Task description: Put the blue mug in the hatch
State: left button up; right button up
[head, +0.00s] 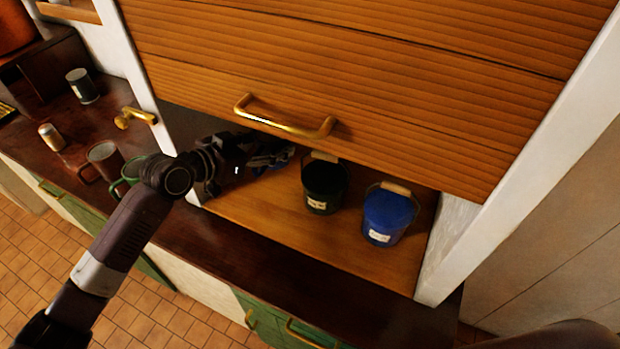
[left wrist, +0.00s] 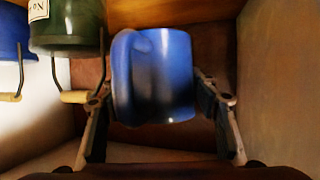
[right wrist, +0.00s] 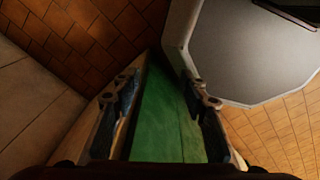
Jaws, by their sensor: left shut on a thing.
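The blue mug (left wrist: 165,75) is between the two fingers of my left gripper (left wrist: 162,98), which is shut on it. Its handle side faces left in the left wrist view. In the head view my left gripper (head: 268,155) reaches under the raised slatted shutter into the hatch (head: 265,210), at its left side. Only a small blue part of the mug (head: 285,157) shows there; the shutter and gripper hide the rest. I cannot tell whether the mug touches the hatch floor. My right gripper (right wrist: 163,100) is open and empty, in front of a green surface.
In the hatch stand a dark green bucket (head: 325,188) and a blue bucket (head: 388,214), right of my left gripper. The shutter (head: 350,80) with its brass handle (head: 285,121) hangs low overhead. Mugs (head: 105,158) and a can (head: 51,137) stand on the left counter.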

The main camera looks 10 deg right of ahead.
pick_arm(q)
notch_tip(320, 180, down, 8)
jog(key=shift+d+r+p, duration=0.1)
jog(key=shift+r+p, duration=0.15)
jog(key=shift+p, duration=0.15)
jog(key=shift+f, duration=0.55)
jog(key=shift+f, duration=0.2)
jog(key=o, duration=1.3)
jog(key=shift+o, duration=0.2)
jog(key=shift+r, duration=0.1)
